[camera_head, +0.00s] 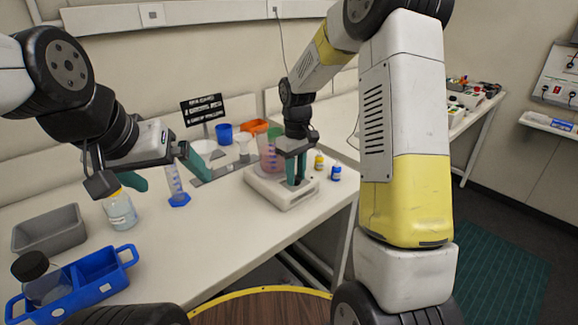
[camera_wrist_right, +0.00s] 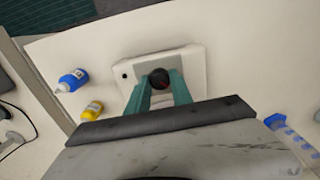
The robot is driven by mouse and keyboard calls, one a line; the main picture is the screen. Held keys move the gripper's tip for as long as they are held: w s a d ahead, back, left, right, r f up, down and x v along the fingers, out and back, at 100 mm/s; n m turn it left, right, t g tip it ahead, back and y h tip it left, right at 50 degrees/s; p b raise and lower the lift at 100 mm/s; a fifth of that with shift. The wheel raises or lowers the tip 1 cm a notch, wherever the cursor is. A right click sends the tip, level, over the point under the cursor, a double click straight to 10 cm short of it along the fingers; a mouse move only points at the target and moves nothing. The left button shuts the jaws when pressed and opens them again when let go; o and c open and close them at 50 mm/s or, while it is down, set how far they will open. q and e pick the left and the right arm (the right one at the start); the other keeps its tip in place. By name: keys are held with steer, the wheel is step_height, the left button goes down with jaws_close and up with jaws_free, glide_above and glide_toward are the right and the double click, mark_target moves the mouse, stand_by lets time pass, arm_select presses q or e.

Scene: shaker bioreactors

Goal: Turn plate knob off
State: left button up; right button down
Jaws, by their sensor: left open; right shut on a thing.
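The white hot plate (camera_head: 273,194) stands on the bench near its front edge; it also shows in the right wrist view (camera_wrist_right: 191,62). Its dark round knob (camera_wrist_right: 159,78) sits between the green fingertips of my right gripper (camera_wrist_right: 158,84). In the head view my right gripper (camera_head: 295,168) points down over the plate's front, and its fingers hide the knob. It is shut on the knob. I cannot read the knob's setting. My left gripper (camera_head: 160,168) is open and empty, held above the left part of the bench near a capped glass bottle (camera_head: 120,212).
A pink-tinted beaker (camera_head: 270,150) stands at the plate's back. A blue-footed cylinder (camera_head: 176,186), a blue tray (camera_head: 98,281) and a grey bin (camera_head: 48,231) are to the left.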

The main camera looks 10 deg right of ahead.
mark_target(296, 177)
steer(key=c, duration=1.1)
jaws_free()
steer(key=shift+c, duration=0.2)
steer(key=shift+r, duration=0.1)
step_height(296, 177, up, 7)
steer(key=shift+r, duration=0.35)
steer(key=shift+s+r, duration=0.1)
steer(key=shift+r, duration=0.05)
steer(key=s+d+r+m+t+y, duration=0.1)
steer(key=s+d+r+m+t, duration=0.15)
steer(key=s+r, duration=0.75)
steer(key=s+m+t+y, duration=0.1)
steer(key=s+m+t, duration=0.2)
steer(key=s, duration=1.1)
steer(key=shift+s+m+t, duration=0.25)
steer(key=shift+m+t, duration=0.1)
